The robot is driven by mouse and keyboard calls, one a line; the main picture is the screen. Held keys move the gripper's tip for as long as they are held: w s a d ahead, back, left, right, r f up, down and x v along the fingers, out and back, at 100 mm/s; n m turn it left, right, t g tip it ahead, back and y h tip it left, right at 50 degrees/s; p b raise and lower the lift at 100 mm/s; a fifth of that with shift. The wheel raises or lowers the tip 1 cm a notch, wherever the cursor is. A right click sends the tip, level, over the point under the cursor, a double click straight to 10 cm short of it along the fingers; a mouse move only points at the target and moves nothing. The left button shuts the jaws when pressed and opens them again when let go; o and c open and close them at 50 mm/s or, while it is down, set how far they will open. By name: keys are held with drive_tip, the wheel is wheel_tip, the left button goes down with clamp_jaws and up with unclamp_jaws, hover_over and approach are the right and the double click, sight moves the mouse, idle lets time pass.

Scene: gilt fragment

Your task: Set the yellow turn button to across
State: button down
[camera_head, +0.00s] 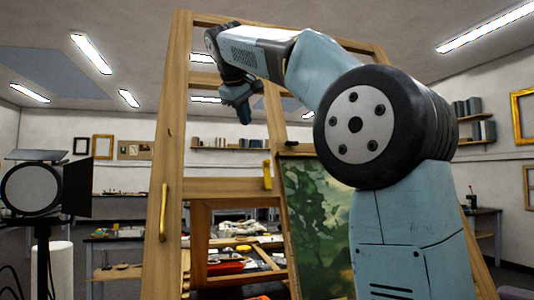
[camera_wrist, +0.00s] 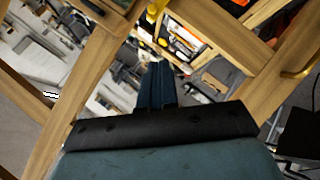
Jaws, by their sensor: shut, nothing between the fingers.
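The yellow turn button (camera_head: 267,175) is a small upright piece on the wooden easel frame (camera_head: 228,189), at the right end of a crossbar, beside the green painting. Its long side runs up and down. In the wrist view a yellow piece that looks like the turn button (camera_wrist: 153,12) shows at the top edge, partly cut off. My gripper (camera_head: 244,118) hangs above and left of the turn button, apart from it, pointing down. In the wrist view its dark blue fingers (camera_wrist: 157,70) are together and empty.
A yellow handle (camera_head: 163,212) is on the easel's left post. A green painting (camera_head: 318,225) leans right of the button, partly behind my arm. A studio lamp (camera_head: 32,188) stands at the left. A cluttered table (camera_head: 235,262) shows through the frame.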

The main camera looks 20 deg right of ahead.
approach(265, 163)
drive_tip(key=w+a, duration=0.1)
drive_tip(key=w, duration=0.2)
drive_tip(key=shift+d+f, duration=0.7)
drive_tip(key=shift+f, duration=0.15)
drive_tip(key=shift+d+f, duration=0.7)
drive_tip(key=shift+f, duration=0.15)
